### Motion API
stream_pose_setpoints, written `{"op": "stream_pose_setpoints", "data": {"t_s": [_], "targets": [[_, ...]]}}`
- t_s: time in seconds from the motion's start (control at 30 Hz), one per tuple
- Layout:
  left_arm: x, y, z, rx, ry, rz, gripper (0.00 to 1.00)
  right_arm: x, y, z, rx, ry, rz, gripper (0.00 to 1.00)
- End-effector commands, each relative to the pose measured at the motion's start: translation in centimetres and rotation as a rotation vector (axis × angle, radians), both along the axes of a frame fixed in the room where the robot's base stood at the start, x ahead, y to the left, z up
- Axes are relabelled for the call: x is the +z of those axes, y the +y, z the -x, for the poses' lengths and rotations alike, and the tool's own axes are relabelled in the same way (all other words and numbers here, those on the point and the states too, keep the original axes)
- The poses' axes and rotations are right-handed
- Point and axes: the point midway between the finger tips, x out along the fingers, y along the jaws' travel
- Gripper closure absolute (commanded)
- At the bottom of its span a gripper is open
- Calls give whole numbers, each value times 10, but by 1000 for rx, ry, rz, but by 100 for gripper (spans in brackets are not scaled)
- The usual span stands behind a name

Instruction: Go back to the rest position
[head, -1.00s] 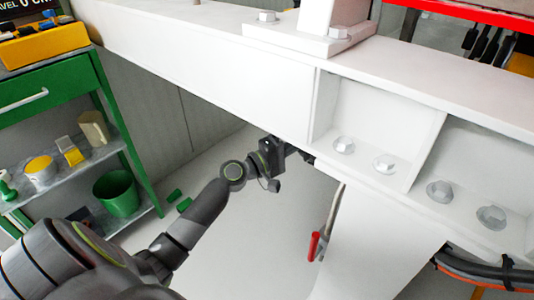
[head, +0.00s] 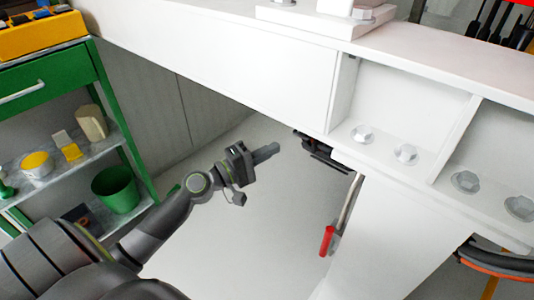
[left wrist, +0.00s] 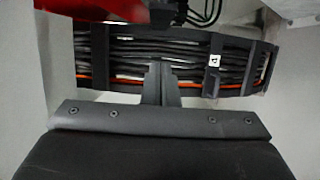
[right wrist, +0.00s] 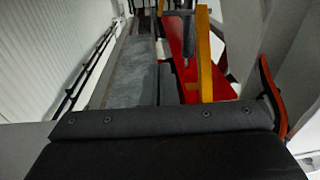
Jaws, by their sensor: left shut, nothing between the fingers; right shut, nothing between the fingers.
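My left arm comes in from the left in the head view, with its wrist (head: 238,168) below the white beam. The gripper end is too small and dark there to read well. In the left wrist view my left gripper (left wrist: 158,78) has its fingers together with nothing between them, in front of a bundle of black cables (left wrist: 125,62). In the right wrist view my right gripper (right wrist: 166,82) is also shut and empty. My right arm does not show in the head view.
A heavy white beam (head: 240,65) with bolted brackets crosses above my left arm. A green shelf unit (head: 125,150) stands left, holding a green bucket (head: 115,188). A red-handled lever (head: 327,240) hangs beside the beam's support. A yellow bar (right wrist: 204,65) stands near my right gripper.

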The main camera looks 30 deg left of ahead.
Motion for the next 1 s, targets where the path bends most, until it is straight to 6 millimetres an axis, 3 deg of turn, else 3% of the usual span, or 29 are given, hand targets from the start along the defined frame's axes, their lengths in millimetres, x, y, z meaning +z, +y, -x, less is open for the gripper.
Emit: {"op": "stream_pose_setpoints", "data": {"t_s": [0.23,0.47,0.57,0.8,1.0], "targets": [[-1,2,6,0,0,0,100,12,0,0,1,-64,15,100],[-7,-7,13,-21,0,-47,100,5,0,-1,-1,-29,15,100],[-22,-25,30,-68,0,-165,100,-11,-1,-1,-3,54,14,100],[-86,-72,94,-221,45,-622,100,-71,-6,11,-17,380,11,100],[-137,-75,148,-314,164,-1000,100,-117,-12,37,-36,660,7,100]]}}
